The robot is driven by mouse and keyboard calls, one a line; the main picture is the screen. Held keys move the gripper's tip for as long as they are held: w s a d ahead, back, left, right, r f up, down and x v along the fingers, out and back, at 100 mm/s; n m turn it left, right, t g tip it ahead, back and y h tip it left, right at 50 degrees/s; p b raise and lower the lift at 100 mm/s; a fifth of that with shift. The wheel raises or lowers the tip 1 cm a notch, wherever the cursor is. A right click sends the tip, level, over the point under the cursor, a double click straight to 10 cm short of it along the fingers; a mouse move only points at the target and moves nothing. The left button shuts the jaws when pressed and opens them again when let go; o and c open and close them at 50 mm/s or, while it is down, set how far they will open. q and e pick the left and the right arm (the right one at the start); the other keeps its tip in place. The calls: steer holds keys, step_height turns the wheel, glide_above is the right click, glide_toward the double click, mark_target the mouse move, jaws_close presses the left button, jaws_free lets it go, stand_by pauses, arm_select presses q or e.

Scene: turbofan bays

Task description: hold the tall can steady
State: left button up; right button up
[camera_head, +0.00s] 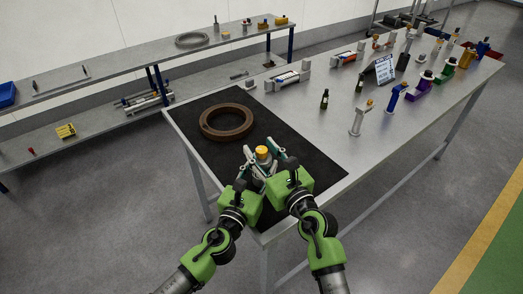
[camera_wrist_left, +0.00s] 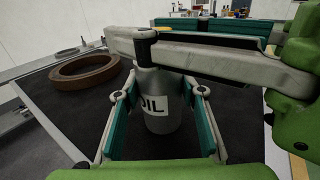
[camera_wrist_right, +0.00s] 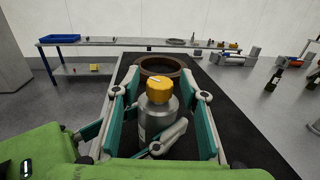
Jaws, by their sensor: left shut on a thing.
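The tall can (camera_wrist_left: 160,110) is a grey cylinder with a white OIL label, upright on the black mat (camera_head: 316,176). Its orange-yellow cap (camera_wrist_right: 159,90) shows in the right wrist view and in the head view (camera_head: 262,151). My left gripper (camera_wrist_left: 160,100) is shut on the can's body, one finger on each side. My right gripper (camera_wrist_right: 163,100) is open, its fingers on both sides of the cap and upper can with visible gaps.
A brown ring (camera_head: 227,121) lies on the mat behind the can. Small dark bottles (camera_head: 324,99), a grey-white stand (camera_head: 361,118) and coloured holders (camera_head: 418,88) stand on the bench to the right. The mat right of the can is clear.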

steer(key=v, duration=1.2)
steer(key=shift+a, duration=0.1)
steer(key=s+a+r+m+g+y, duration=0.25)
steer(key=a+m+g+y, duration=0.35)
steer(key=m, duration=0.8)
steer(key=w+d+f+m+t, duration=0.1)
steer(key=w+d+m, duration=0.3)
steer(key=m, duration=0.5)
steer(key=w+d+f+m+t, duration=0.1)
steer(key=w+d+f+m, duration=0.1)
steer(key=d+m, duration=0.5)
steer(key=shift+m+h, duration=0.3)
steer(key=shift+m, duration=0.5)
steer(key=x, duration=0.8)
steer(key=s+a+x, duration=0.1)
steer(key=x, duration=0.3)
steer(key=shift+w+a+r, duration=0.15)
steer(key=shift+w+a, duration=0.05)
